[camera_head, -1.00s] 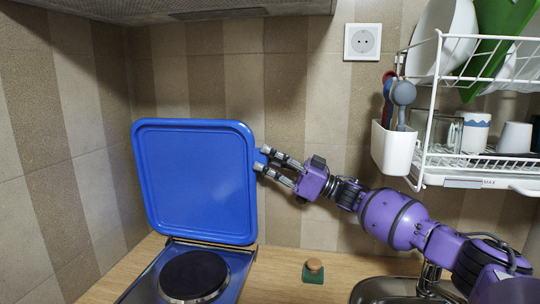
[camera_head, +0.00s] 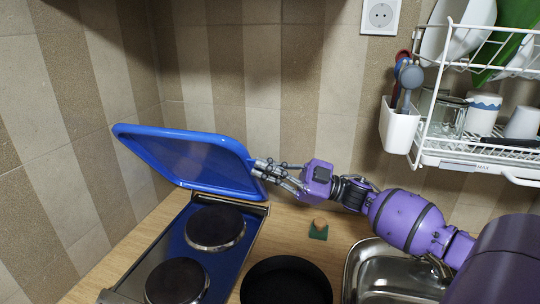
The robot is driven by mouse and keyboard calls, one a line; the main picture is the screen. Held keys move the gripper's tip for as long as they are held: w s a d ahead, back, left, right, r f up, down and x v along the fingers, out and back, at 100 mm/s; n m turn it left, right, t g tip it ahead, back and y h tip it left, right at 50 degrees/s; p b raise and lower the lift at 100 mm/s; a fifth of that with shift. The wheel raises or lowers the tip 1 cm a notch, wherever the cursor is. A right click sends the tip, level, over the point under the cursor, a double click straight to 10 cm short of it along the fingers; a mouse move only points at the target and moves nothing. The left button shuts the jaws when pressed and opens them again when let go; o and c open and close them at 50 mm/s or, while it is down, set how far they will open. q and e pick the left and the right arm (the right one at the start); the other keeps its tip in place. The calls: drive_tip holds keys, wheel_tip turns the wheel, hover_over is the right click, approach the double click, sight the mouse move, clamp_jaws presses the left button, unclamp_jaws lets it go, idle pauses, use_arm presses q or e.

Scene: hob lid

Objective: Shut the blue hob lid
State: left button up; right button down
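The blue hob lid (camera_head: 190,158) is hinged at the back of the hob (camera_head: 188,246). It is partly lowered, leaning forward over the rear of the hob, with its front edge raised. Two dark round hotplates show on the hob, the rear one (camera_head: 215,228) and the front one (camera_head: 177,283), both bare. My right gripper (camera_head: 260,170) is at the lid's right edge, with its fingertips touching or very close to the rim. I cannot tell whether the fingers are shut on the rim. My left gripper is not in view.
A dark round pan (camera_head: 286,283) stands on the counter right of the hob. A small green block with a wooden knob (camera_head: 318,229) sits behind it. The sink (camera_head: 395,275) and a white dish rack (camera_head: 470,150) are at the right.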

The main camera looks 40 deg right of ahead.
drive_tip(key=shift+s, duration=0.1)
idle(0.3)
drive_tip(key=c, duration=2)
unclamp_jaws()
